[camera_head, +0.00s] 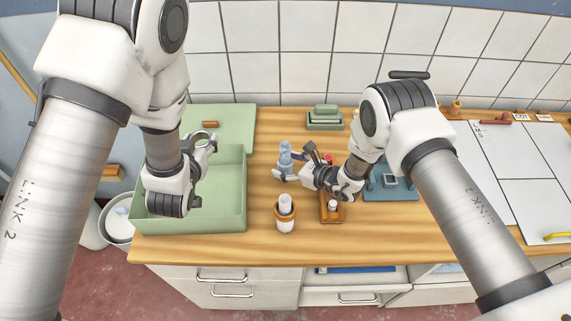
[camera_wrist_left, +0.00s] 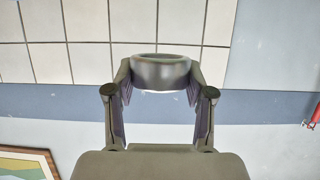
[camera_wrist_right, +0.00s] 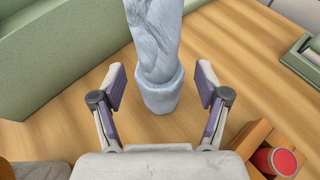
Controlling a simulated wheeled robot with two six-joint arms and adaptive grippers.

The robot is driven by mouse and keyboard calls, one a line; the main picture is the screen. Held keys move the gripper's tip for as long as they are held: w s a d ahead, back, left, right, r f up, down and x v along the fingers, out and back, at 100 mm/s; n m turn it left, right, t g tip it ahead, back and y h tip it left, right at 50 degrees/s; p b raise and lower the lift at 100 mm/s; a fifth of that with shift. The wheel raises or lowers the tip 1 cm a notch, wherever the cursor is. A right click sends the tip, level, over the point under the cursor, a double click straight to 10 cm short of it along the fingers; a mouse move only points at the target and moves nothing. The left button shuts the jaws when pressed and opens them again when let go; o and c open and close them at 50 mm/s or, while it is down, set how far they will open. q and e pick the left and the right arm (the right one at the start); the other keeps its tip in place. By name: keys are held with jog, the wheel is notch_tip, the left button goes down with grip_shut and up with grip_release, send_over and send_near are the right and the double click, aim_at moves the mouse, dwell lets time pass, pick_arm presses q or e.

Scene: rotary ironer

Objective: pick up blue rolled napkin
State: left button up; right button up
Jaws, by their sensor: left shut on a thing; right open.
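The blue rolled napkin (camera_head: 285,152) stands upright on the wooden counter. In the right wrist view the napkin (camera_wrist_right: 153,45) is pale blue, with a thicker band at its lower end. My right gripper (camera_head: 289,169) is open beside it. In its wrist view, the two fingers (camera_wrist_right: 160,88) lie either side of the napkin's lower end, with gaps showing. My left gripper (camera_head: 204,142) is above the green tray, shut on a grey ring (camera_wrist_left: 160,70). The ring is held between its fingertips in the left wrist view.
The green tray (camera_head: 240,215) is left of the napkin. A wooden holder (camera_head: 331,215) with small items lies right, beside a blue-grey mat (camera_head: 400,193). Bare counter surrounds the napkin.

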aim_at(286, 145)
jog(key=shift+w+a+f, duration=0.15)
jog(key=shift+w+a, duration=0.1)
jog(key=shift+a, duration=0.05)
jog(key=shift+s, duration=0.1)
jog(key=c, duration=1.2)
jog(key=shift+c, duration=0.2)
notch_tip(286, 145, up, 10)
jog(key=shift+r, duration=0.1)
